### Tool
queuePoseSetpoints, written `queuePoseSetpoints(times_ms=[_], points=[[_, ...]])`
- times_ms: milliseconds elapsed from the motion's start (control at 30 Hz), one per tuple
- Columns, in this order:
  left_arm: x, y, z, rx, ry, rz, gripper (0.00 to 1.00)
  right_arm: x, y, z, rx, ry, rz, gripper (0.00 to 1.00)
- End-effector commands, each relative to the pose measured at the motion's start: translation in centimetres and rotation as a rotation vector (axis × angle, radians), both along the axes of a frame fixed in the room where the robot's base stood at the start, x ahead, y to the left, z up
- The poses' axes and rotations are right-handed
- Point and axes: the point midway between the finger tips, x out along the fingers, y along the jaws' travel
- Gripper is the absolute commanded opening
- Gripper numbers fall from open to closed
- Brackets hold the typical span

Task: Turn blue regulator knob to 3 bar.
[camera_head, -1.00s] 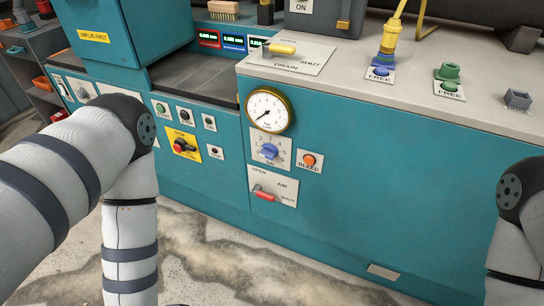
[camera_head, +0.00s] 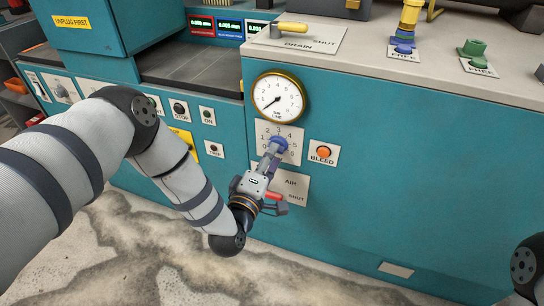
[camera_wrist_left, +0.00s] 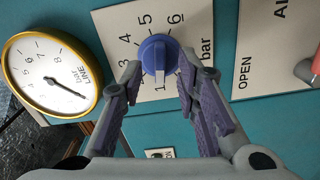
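The blue regulator knob (camera_head: 278,145) sits on a white plate (camera_head: 263,128) numbered up to 6, under the gauge. In the left wrist view the knob (camera_wrist_left: 158,54) is seen nearly face on, with the "1" just below it; I cannot surely read its setting. My left gripper (camera_head: 273,152) is at the knob. In the left wrist view its fingers (camera_wrist_left: 162,68) are apart, one on each side of the knob; I cannot tell whether they touch it. The line gauge (camera_head: 278,98) has its needle at the low end. My right gripper is out of view.
The orange BLEED button (camera_head: 323,152) is right of the knob plate. The red AIR lever (camera_head: 274,196) is just below, close to my left gripper. The yellow DRAIN handle (camera_head: 290,27) is on the worktop above. The teal panel to the right is clear.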

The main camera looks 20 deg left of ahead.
Motion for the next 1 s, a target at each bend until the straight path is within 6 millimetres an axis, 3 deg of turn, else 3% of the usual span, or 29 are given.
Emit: queuePoseSetpoints(times_ms=[333,467,500,1000], points=[[0.96,-0.07,0.04,0.000,0.000,-0.001,0.29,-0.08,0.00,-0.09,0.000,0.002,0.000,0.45],[0.93,-0.08,0.02,0.000,0.000,-0.001,0.02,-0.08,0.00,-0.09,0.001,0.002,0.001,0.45],[0.92,-0.08,0.02,0.000,0.000,-0.001,0.00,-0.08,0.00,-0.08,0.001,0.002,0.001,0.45],[0.90,-0.15,0.12,0.086,-0.003,-0.003,0.00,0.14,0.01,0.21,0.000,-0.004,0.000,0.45]])
